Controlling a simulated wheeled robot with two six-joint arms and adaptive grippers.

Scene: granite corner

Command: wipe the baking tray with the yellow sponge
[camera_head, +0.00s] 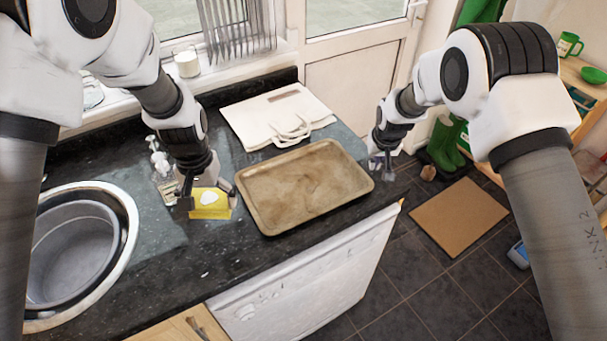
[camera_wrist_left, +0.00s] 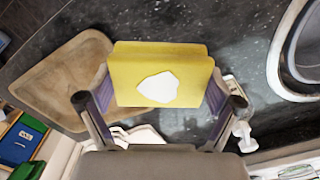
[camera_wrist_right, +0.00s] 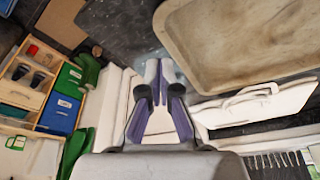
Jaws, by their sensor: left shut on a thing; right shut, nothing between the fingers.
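The baking tray (camera_head: 306,186), brown and stained, lies flat on the dark granite counter; it also shows in the left wrist view (camera_wrist_left: 62,80) and the right wrist view (camera_wrist_right: 240,45). My left gripper (camera_head: 208,196) is shut on the yellow sponge (camera_head: 212,212), just left of the tray. The sponge carries a white patch and fills the space between the fingers in the left wrist view (camera_wrist_left: 190,60). I cannot tell whether it touches the counter. My right gripper (camera_head: 382,168) is shut and empty, beyond the tray's right end.
A round sink (camera_head: 75,255) is at the left. Bottles (camera_head: 163,178) stand just left of the sponge. A cream tote bag (camera_head: 275,115) lies behind the tray. The counter's front edge runs close to the tray, above a white appliance (camera_head: 310,285).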

